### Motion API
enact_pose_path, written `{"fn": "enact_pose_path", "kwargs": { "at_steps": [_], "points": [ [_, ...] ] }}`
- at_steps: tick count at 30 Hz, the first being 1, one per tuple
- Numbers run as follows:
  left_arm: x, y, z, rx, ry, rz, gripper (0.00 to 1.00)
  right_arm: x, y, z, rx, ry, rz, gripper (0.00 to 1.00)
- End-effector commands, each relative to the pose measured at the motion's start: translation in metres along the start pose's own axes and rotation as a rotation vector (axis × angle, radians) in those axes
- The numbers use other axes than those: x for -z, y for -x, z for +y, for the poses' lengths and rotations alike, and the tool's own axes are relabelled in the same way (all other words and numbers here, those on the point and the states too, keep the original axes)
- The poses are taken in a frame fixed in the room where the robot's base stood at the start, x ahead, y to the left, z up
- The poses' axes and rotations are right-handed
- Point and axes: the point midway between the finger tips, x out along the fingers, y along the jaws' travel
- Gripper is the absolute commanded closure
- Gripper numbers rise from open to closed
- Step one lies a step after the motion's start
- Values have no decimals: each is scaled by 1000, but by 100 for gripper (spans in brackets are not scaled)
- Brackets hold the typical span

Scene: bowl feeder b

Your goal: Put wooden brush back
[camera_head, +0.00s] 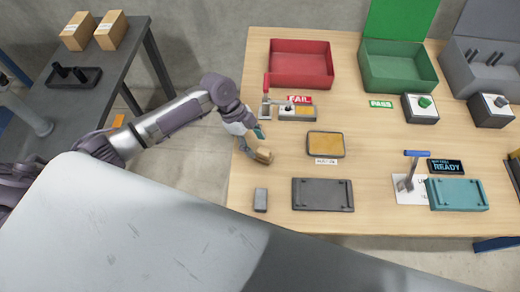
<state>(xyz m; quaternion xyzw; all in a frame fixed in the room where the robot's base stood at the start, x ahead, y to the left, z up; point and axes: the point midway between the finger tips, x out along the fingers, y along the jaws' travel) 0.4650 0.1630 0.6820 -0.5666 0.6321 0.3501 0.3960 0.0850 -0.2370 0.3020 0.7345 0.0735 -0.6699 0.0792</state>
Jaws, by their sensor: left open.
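The wooden brush (264,155) is a small tan block near the left edge of the light wood table. My left gripper (254,143) is open right at the brush, its fingers partly hiding it. I cannot tell whether the fingers touch the brush or whether the brush rests on the table. My right gripper is not in view.
A small grey block (260,200) and a dark grey tray (322,195) lie at the table's front. A toggle clamp (266,98), a yellow-filled tray (326,145), a red bin (301,64) and a green bin (398,70) stand nearby.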

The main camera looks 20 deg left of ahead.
Motion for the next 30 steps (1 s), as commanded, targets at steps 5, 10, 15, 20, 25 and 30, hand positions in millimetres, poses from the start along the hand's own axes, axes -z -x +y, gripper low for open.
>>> {"fn": "enact_pose_path", "kwargs": {
  "at_steps": [5, 10, 15, 20, 25, 30],
  "points": [
    [0, 38, 0, 2, -2, -3, 41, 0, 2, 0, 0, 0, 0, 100],
    [0, 60, 0, 1, -1, -1, 41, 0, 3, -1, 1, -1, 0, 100],
    [0, 67, 0, 0, -1, 0, 41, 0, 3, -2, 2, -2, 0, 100],
    [0, 67, 0, -1, -1, 0, 41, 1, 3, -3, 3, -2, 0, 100],
    [0, 67, 0, -1, -1, 0, 41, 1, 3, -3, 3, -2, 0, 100],
    [0, 67, 0, -1, 0, 1, 41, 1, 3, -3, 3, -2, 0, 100]
  ]
}}
